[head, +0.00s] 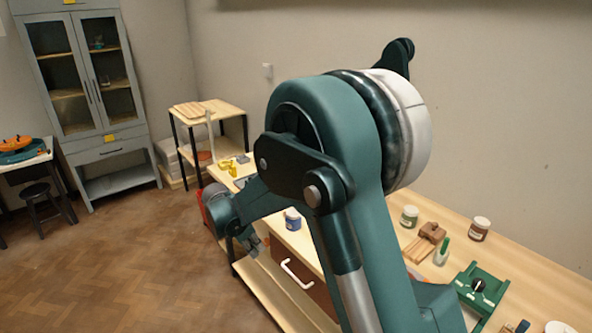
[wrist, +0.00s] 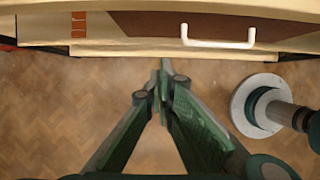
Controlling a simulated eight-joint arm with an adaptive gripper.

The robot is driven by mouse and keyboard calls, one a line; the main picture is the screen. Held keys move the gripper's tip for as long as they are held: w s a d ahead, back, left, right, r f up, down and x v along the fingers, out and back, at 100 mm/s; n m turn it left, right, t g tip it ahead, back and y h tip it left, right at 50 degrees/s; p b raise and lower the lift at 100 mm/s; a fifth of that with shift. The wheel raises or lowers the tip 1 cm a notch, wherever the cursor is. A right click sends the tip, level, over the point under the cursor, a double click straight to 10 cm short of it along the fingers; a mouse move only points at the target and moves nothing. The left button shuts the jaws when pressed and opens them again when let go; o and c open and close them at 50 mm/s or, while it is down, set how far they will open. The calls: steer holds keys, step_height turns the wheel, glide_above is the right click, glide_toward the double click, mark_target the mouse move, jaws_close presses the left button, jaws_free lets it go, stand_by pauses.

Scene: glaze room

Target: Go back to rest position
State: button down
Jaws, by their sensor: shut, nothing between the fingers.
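My gripper (wrist: 163,80) is shut with its fingertips together and nothing between them. In the wrist view it hangs over the bare floor, in front of the workbench's edge. In the head view my gripper (head: 256,246) is at the end of the folded arm, beside the front of the workbench (head: 525,240). My dark green arm fills the middle of the head view and hides part of the bench.
A brown drawer front with a white handle (wrist: 218,42) is close ahead. Jars, wooden blocks and a green tool (head: 481,287) stand on the bench. A grey cabinet (head: 88,90), stool (head: 45,205) and shelf (head: 208,110) are further back. The parquet floor (head: 140,260) is clear at left.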

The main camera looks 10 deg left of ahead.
steer(key=s+d+r+m+y, duration=0.1)
steer(key=s+d+r+m, duration=0.25)
steer(key=d+r, duration=0.35)
steer(key=s+d+r+m, duration=0.2)
steer(key=d+r+m, duration=0.3)
steer(key=d, duration=0.5)
steer(key=s+d+r+m+y, duration=0.1)
steer(key=s+d+r+m, duration=0.2)
steer(key=d+r, duration=0.45)
steer(key=s+d+r+m+t+y, duration=0.1)
steer(key=s+d+m+t, duration=0.3)
steer(key=s+d+m, duration=1.1)
steer(key=s+d, duration=0.6)
steer(key=s, duration=0.3)
steer(key=shift+s+r, duration=0.2)
steer(key=shift+s, duration=0.2)
